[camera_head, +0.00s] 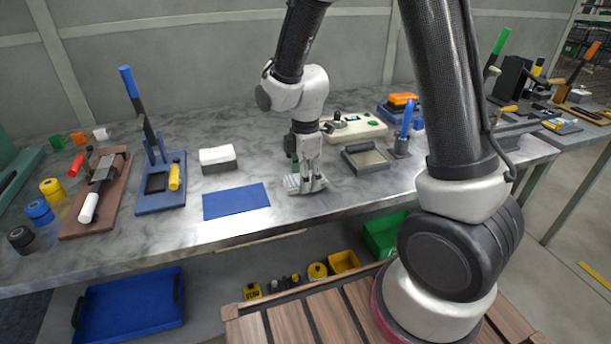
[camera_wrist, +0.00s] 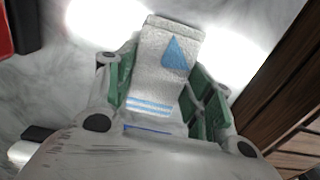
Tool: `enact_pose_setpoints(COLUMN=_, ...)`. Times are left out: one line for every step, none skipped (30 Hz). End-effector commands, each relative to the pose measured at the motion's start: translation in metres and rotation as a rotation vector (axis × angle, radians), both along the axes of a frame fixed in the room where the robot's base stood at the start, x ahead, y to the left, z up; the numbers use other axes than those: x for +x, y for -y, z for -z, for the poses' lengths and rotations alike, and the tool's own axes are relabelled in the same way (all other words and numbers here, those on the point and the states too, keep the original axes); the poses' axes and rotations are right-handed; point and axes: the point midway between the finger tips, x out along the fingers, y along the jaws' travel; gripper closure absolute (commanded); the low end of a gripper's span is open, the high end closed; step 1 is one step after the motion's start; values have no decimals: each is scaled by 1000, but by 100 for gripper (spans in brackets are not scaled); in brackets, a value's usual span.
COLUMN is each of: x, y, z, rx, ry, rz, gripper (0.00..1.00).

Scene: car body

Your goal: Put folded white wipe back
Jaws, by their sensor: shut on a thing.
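The folded white wipe (camera_wrist: 160,80) has a blue triangle and blue stripes and sits between my gripper's green-padded fingers in the wrist view. My gripper (camera_head: 307,184) is shut on it. In the head view the wipe (camera_head: 291,183) shows low between and beside the fingers, at or just above the grey tabletop. I cannot tell whether it touches the table. My gripper is to the right of a flat blue mat (camera_head: 236,201), apart from it.
A white block with a dark lower part (camera_head: 217,158) stands behind the mat. A blue tool stand (camera_head: 160,195) is at left. A grey shallow tray (camera_head: 367,161) and a pale box with a green button (camera_head: 355,127) lie right of my gripper. The table's front edge is close.

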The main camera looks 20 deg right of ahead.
Motion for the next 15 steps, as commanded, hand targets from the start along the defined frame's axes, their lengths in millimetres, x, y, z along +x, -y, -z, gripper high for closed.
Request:
enact_pose_setpoints(x=0, y=0, z=2, rx=-1, ry=-1, rz=0, gripper=70)
enact_pose_setpoints(x=0, y=0, z=2, rx=0, ry=-1, rz=0, gripper=42)
enact_pose_setpoints(x=0, y=0, z=1, rx=0, ry=-1, rz=0, gripper=35)
enact_pose_setpoints(x=0, y=0, z=1, rx=0, ry=-1, rz=0, gripper=29)
enact_pose_setpoints(x=0, y=0, z=1, rx=0, ry=-1, rz=0, gripper=26)
enact_pose_setpoints(x=0, y=0, z=1, rx=0, ry=-1, rz=0, gripper=26)
enact_pose_setpoints(x=0, y=0, z=1, rx=0, ry=-1, rz=0, gripper=26)
enact_pose_setpoints(x=0, y=0, z=1, rx=0, ry=-1, rz=0, gripper=26)
enact_pose_setpoints(x=0, y=0, z=1, rx=0, ry=-1, rz=0, gripper=26)
enact_pose_setpoints(x=0, y=0, z=1, rx=0, ry=-1, rz=0, gripper=26)
enact_pose_setpoints(x=0, y=0, z=1, rx=0, ry=-1, rz=0, gripper=26)
enact_pose_setpoints(x=0, y=0, z=1, rx=0, ry=-1, rz=0, gripper=26)
enact_pose_setpoints(x=0, y=0, z=1, rx=0, ry=-1, rz=0, gripper=26)
enact_pose_setpoints(x=0, y=0, z=1, rx=0, ry=-1, rz=0, gripper=26)
enact_pose_setpoints(x=0, y=0, z=-1, rx=0, ry=0, rz=0, gripper=26)
